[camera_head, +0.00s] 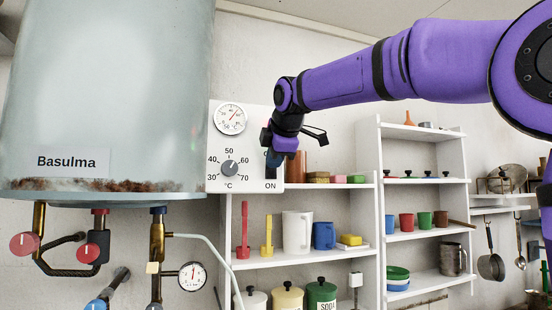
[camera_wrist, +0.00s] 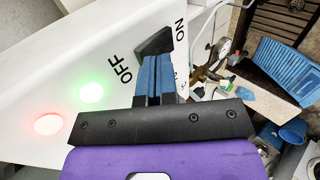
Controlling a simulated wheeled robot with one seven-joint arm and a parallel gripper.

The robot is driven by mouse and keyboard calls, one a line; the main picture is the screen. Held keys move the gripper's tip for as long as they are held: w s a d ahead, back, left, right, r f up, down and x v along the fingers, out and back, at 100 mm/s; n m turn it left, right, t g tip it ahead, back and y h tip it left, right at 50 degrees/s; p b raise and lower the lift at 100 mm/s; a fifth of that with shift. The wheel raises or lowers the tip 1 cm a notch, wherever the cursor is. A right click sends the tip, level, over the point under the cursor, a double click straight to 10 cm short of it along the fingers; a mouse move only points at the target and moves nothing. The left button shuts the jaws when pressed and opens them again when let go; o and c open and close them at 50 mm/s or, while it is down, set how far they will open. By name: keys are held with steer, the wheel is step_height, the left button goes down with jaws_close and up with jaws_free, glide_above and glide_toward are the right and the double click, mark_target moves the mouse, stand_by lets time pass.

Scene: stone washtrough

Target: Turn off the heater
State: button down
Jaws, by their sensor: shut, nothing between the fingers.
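The heater's white control panel (camera_head: 217,125) is on the wall right of a large tank (camera_head: 110,90) labelled "Basulma". It has a round gauge and a grey temperature dial (camera_head: 229,168), with "ON" at its lower right. In the wrist view, a black wedge-shaped part, seemingly the switch (camera_wrist: 154,43), lies between "OFF" and "ON" on the panel (camera_wrist: 60,60). A green light (camera_wrist: 91,92) and a red light (camera_wrist: 47,124) glow. My gripper (camera_head: 274,162) is shut and empty at the panel's right side. Its blue fingers (camera_wrist: 155,78) reach the black part; contact is unclear.
White shelves (camera_head: 300,189) with jugs, cups and boxes stand right of the panel. Pipes with red valve handles (camera_head: 24,244) and a pressure gauge (camera_head: 192,276) hang below the tank. A blue basket (camera_wrist: 286,68) lies far below in the wrist view.

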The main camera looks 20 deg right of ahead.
steer(key=shift+w+r, duration=0.1)
steer(key=shift+w, duration=0.3)
steer(key=shift+r, duration=0.1)
steer(key=shift+r, duration=0.7)
